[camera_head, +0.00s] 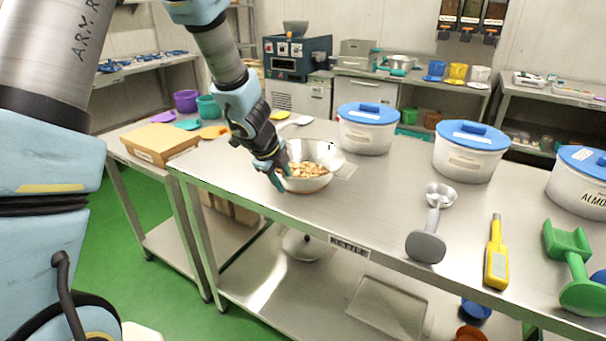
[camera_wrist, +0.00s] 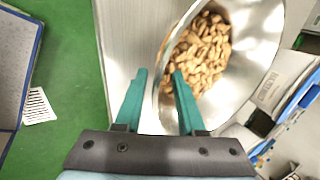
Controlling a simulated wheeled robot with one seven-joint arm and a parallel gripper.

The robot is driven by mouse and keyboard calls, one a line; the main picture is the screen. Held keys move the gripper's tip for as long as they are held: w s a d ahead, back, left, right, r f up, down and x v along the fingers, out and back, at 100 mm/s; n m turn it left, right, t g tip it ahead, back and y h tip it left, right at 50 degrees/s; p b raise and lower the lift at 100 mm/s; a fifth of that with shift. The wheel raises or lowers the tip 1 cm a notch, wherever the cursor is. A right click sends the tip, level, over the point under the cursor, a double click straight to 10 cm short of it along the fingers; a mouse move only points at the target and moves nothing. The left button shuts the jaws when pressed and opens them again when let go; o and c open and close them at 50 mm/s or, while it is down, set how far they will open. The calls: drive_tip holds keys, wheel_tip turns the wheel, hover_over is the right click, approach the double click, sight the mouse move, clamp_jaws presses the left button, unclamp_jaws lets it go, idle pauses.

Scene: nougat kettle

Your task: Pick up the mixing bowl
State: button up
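The mixing bowl (camera_head: 308,186) is a shiny metal bowl holding brown nuts (camera_head: 307,170). It stands near the front edge of the steel table, left of the white tubs. My gripper (camera_head: 285,178) reaches down to the bowl's left side. In the wrist view, the bowl (camera_wrist: 258,42) fills the upper right. The two teal fingers of my gripper (camera_wrist: 158,74) are apart, one outside the bowl's rim and one over its inside, with the near wall between them. I cannot tell whether either finger touches the wall.
White tubs with blue lids (camera_head: 368,128) stand behind and right of the bowl. A grey-handled scoop (camera_head: 427,246), a yellow tool (camera_head: 496,258) and a green scoop (camera_head: 575,270) lie to the right. The table is clear just right of the bowl.

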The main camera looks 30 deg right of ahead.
drive_tip(key=shift+c, duration=0.4)
clamp_jaws()
idle(1.0)
